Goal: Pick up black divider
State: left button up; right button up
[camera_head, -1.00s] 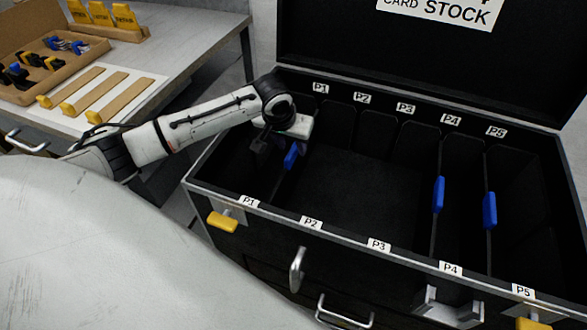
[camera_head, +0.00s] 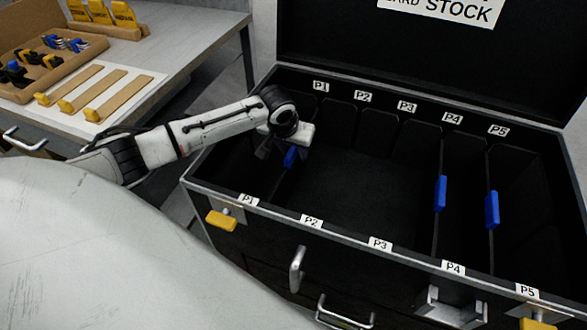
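Three black dividers stand in the black case, each with a blue tab on its edge. One divider (camera_head: 276,183) is at slot P1, its blue tab (camera_head: 290,158) just under my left gripper. Another divider (camera_head: 437,228) is at P4, and a third divider (camera_head: 491,243) is at P5. My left gripper (camera_head: 281,152) reaches into the case from the left, at the P1 tab. Its fingers are small and dark, partly hidden by the wrist; I cannot tell whether they touch or hold the tab. My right gripper is out of view.
The case's front rim (camera_head: 345,238) has labels P1 to P5, with yellow clamps outside at both ends. The raised lid (camera_head: 440,60) stands behind. The compartment between P1 and P4 is empty. A grey table (camera_head: 190,45) at left holds a cardboard tray and wooden strips.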

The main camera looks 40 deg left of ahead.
pick_arm(q)
jog(key=shift+f, duration=0.15)
dwell(0.3)
grip_shut()
jog(key=shift+w, duration=0.1)
